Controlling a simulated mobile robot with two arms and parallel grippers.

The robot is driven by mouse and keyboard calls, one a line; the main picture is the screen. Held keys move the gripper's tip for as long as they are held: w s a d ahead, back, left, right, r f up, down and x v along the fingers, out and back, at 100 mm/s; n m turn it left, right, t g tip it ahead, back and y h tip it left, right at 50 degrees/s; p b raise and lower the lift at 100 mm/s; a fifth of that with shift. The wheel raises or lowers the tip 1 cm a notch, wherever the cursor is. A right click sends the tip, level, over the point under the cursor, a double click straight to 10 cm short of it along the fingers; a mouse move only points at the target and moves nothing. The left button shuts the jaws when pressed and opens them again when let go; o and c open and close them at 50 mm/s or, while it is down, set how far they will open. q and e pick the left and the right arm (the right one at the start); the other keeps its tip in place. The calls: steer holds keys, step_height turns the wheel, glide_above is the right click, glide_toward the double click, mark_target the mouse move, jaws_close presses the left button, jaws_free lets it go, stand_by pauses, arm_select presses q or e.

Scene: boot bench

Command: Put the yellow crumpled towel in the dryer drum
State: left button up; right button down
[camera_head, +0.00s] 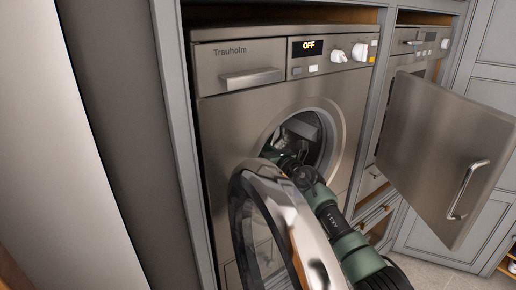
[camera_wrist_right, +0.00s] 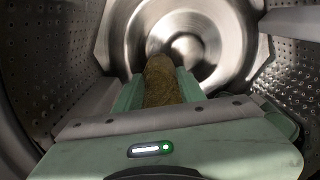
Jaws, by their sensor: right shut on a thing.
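The dryer (camera_head: 255,123) is a steel front-loader with its round door (camera_head: 270,215) swung open toward me. My right arm reaches through the opening, and its gripper is inside the drum, mostly hidden in the head view. In the right wrist view the steel drum (camera_wrist_right: 45,65) with perforated walls surrounds my right gripper (camera_wrist_right: 160,82). The gripper is shut on the yellow towel (camera_wrist_right: 160,75), a dull brownish-yellow crumpled strip between the green fingers. It points at the drum's shiny back wall. My left gripper is not in view.
The dryer's display (camera_head: 308,46) reads OFF. A second appliance to the right has a flat steel door (camera_head: 440,150) standing open close to my right arm. A grey cabinet panel (camera_head: 120,120) borders the dryer on the left.

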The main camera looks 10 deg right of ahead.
step_height(320, 180, up, 2)
steer(key=shift+p, duration=0.5)
steer(key=shift+f, duration=0.1)
steer(key=shift+s+d, duration=0.2)
steer(key=shift+s, duration=0.05)
steer(key=b+v, duration=0.5)
steer(key=v, duration=3.2)
steer(key=shift+s, duration=0.3)
steer(key=shift+f, duration=0.1)
